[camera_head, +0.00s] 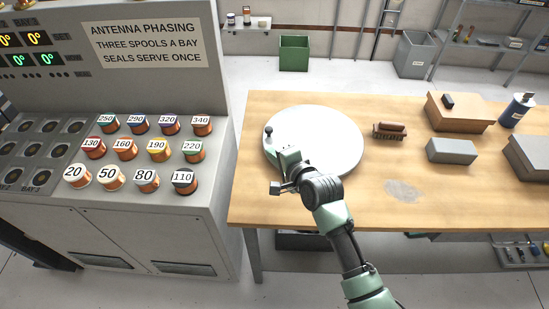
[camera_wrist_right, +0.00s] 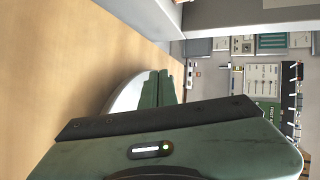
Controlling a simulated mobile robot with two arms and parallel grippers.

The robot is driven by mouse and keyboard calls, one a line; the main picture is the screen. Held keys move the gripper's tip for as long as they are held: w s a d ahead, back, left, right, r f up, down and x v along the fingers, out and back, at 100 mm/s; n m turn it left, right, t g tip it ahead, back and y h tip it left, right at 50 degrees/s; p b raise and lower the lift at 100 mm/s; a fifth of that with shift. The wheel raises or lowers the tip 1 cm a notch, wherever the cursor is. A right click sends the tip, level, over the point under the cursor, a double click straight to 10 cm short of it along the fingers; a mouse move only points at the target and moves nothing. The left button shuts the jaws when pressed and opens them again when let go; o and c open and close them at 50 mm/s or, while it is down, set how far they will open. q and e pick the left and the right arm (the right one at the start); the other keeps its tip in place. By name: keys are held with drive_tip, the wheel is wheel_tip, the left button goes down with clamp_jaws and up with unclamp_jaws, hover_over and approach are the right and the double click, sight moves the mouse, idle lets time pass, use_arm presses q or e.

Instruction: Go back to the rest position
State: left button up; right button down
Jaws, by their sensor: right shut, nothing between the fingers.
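My right gripper (camera_head: 280,184) reaches in from the bottom of the head view, over the left front part of a round white disc (camera_head: 325,135) on the wooden table. Its fingers are shut with nothing held. In the right wrist view the green fingers (camera_wrist_right: 166,88) show close together, with part of the disc behind them. A small dark knob (camera_head: 268,131) stands at the disc's left edge, just beyond the gripper. I cannot tell whether the gripper touches the disc. My left gripper is not in view.
A grey console (camera_head: 215,185) with several numbered spools (camera_head: 125,149) stands left of the table (camera_head: 450,205). A stamp-like brown object (camera_head: 389,130), a cardboard box (camera_head: 460,116), a grey box (camera_head: 451,151) and a blue bottle (camera_head: 517,110) are on the right.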

drive_tip(key=s+d+f+n, duration=0.1)
drive_tip(key=s+d, duration=0.1)
drive_tip(key=s+d+f+n+g+h, duration=0.1)
drive_tip(key=s, duration=0.2)
drive_tip(key=s+d, duration=0.2)
drive_tip(key=s, duration=0.1)
drive_tip(key=shift+s+d+f+n+g+h, duration=0.25)
drive_tip(key=shift+d+f+n+g+h, duration=0.05)
drive_tip(key=shift+f+n, duration=0.1)
drive_tip(key=s+d+f+n+g+h, duration=0.1)
drive_tip(key=s+d+n+g+h, duration=0.3)
drive_tip(key=s+d, duration=0.7)
drive_tip(key=s+d+f+n+g+h, duration=0.15)
drive_tip(key=s+d+n, duration=0.55)
drive_tip(key=s, duration=0.7)
wheel_tip(320, 180, down, 25)
drive_tip(key=s+g, duration=0.1)
drive_tip(key=g, duration=0.1)
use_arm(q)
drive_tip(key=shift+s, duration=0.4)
use_arm(e)
drive_tip(key=s+d+f, duration=0.2)
drive_tip(key=s+f, duration=1.5)
drive_tip(key=shift+s+d+f+g, duration=0.15)
drive_tip(key=shift+s+d+g, duration=0.1)
drive_tip(key=shift+d+g, duration=0.15)
